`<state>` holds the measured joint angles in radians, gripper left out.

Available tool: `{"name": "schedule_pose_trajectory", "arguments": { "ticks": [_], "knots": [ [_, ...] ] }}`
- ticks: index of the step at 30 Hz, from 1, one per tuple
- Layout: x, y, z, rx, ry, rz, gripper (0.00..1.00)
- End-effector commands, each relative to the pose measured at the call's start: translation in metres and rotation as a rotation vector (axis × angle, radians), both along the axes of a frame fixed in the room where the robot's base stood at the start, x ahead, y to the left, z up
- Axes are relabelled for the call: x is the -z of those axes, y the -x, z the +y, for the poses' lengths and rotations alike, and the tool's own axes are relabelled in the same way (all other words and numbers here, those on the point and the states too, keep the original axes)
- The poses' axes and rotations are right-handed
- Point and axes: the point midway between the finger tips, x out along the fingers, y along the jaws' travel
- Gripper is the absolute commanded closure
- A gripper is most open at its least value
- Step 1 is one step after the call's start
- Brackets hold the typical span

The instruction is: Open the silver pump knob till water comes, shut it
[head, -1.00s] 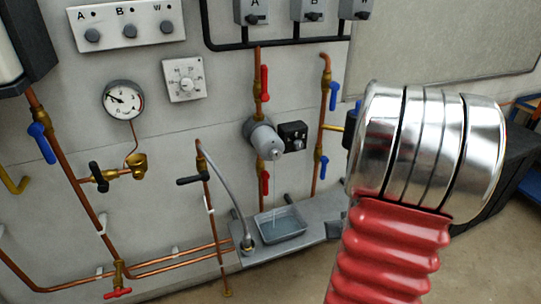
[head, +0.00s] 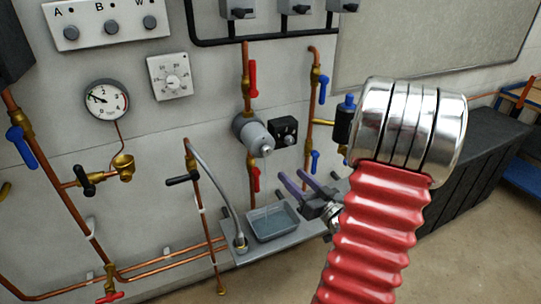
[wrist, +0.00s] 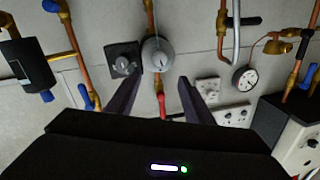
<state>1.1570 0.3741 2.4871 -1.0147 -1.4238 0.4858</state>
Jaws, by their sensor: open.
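The silver pump knob (head: 267,146) sticks out from the front of the round grey pump (head: 245,130) on a copper pipe. It also faces me in the wrist view (wrist: 159,60). A thin pale line, like a water stream, runs from below the knob to the grey tray (head: 273,238). My gripper (head: 292,174) is open and empty, below and right of the knob, with its purple-grey fingers toward the wall. In the wrist view my gripper (wrist: 160,80) has its fingertips apart on either side below the knob, not visibly touching it.
A black control box (head: 285,131) sits close beside the pump. Red valve levers (head: 253,78) are above and below it. A bent grey hose (head: 213,180) and a black-handled valve (head: 182,180) stand left of the tray. A dark cabinet (head: 475,165) is at right.

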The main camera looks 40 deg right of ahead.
Motion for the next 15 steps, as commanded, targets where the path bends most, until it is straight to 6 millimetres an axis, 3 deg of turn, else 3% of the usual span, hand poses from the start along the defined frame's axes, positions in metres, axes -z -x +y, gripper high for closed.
{"name": "schedule_pose_trajectory", "arguments": {
  "ticks": [15],
  "knots": [
    [0.0009,-0.0068,-0.0025,0.002,-0.006,0.003,0.53]
  ]
}}
